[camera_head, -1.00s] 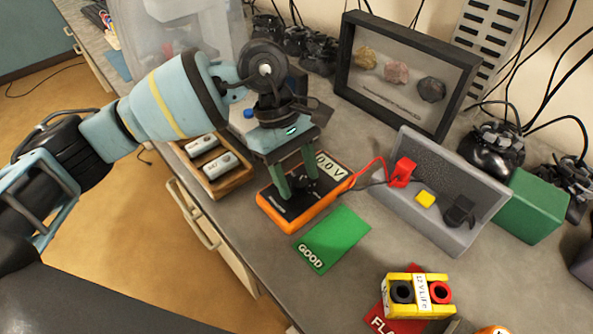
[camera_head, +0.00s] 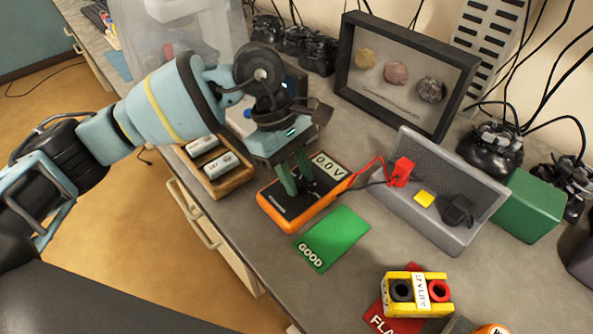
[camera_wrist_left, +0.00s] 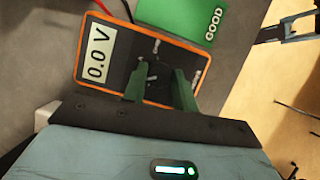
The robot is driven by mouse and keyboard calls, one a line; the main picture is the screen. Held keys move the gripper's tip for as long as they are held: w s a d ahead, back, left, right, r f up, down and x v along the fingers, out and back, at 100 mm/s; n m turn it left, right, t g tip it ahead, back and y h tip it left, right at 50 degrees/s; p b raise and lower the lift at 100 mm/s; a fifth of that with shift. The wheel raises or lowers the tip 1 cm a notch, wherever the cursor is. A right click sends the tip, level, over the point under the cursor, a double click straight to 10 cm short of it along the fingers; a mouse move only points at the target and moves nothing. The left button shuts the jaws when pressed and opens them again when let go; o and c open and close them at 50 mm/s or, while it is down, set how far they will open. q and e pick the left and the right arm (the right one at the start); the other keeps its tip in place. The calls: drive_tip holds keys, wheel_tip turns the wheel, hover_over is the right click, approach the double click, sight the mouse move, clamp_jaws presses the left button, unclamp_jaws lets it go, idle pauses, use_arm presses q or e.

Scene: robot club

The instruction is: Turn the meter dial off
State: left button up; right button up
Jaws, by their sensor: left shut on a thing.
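The orange-rimmed meter (camera_head: 325,209) lies on the grey counter, and its display (camera_head: 328,165) reads 0.0 V. It also shows in the left wrist view (camera_wrist_left: 172,43), with the display (camera_wrist_left: 97,52) on the left side. My left gripper (camera_head: 300,190) points down onto the meter face from above. In the left wrist view, its green fingers (camera_wrist_left: 160,85) stand on either side of the dial (camera_wrist_left: 147,74), and it is shut on the dial. The dial is partly hidden by the fingers, and its exact pointer setting is hard to read.
A green GOOD card (camera_head: 332,238) lies in front of the meter. A grey bin (camera_head: 440,232) with probes stands to the right. A wooden tray (camera_head: 232,184) of batteries is at the left. A yellow battery block (camera_head: 418,308) sits on a red card (camera_head: 385,322).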

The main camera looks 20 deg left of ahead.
use_arm(q)
drive_tip(key=n, duration=0.2)
drive_tip(key=n+t+p, duration=0.1)
drive_tip(key=n, duration=0.1)
drive_tip(key=shift+s+r+t+h, duration=0.15)
drive_tip(key=shift+t+h, duration=0.15)
drive_tip(key=n+t+p, duration=0.1)
drive_tip(key=n, duration=0.1)
drive_tip(key=shift+n+p, duration=0.3)
drive_tip(key=shift+p, duration=0.05)
drive_tip(key=shift+n, duration=0.6)
use_arm(e)
drive_tip(key=shift+t, duration=0.4)
drive_tip(key=shift+w+d+r, duration=0.1)
drive_tip(key=shift+w+r, duration=0.25)
drive_tip(key=shift+r, duration=0.3)
drive_tip(key=shift+w+r, duration=0.3)
drive_tip(key=shift+r, duration=0.3)
drive_tip(key=shift+w+d+r, duration=0.1)
drive_tip(key=shift+w+r, duration=0.25)
drive_tip(key=shift+r, duration=0.3)
drive_tip(key=shift+w+r, duration=0.1)
drive_tip(key=shift+w, duration=0.05)
use_arm(q)
drive_tip(key=o, duration=0.9)
drive_tip(key=shift+o, duration=0.2)
